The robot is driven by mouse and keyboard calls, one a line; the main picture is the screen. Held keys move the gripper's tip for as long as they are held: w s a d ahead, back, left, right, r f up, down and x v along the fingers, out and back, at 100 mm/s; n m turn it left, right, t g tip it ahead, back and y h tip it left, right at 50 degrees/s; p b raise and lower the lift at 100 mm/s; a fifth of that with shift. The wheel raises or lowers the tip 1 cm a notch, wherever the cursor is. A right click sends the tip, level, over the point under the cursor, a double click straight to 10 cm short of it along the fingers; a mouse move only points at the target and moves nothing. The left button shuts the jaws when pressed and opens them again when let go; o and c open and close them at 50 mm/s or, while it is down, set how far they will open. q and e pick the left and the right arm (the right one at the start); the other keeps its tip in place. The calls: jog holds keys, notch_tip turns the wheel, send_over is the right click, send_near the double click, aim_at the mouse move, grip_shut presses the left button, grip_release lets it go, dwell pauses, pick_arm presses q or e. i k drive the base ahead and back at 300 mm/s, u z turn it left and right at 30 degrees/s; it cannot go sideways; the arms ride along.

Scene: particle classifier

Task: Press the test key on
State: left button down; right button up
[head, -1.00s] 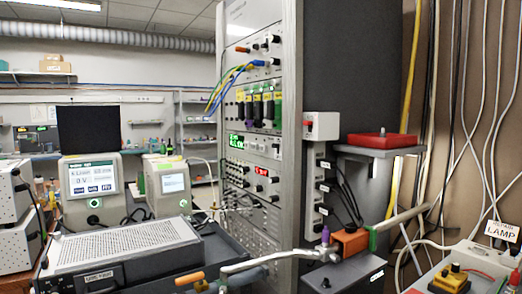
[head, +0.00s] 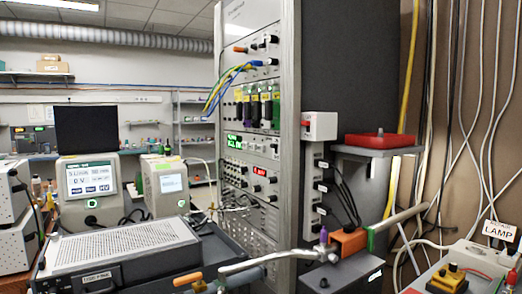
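No part marked as the test key can be made out; most labels are too small to read. A tall instrument rack (head: 289,150) stands in the middle of the head view, its front panels holding knobs, cables, a green-lit display (head: 235,141) and a red-lit display (head: 260,171). At the lower right, a light box with a red panel carries a yellow and black control (head: 447,278), cut off by the frame edge. Neither of my grippers is in view.
A red tray (head: 380,141) sits on a bracket right of the rack.

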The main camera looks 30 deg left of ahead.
aim_at(260, 148)
jog(key=u, duration=0.25)
jog(key=i, duration=1)
jog(key=u, duration=0.1)
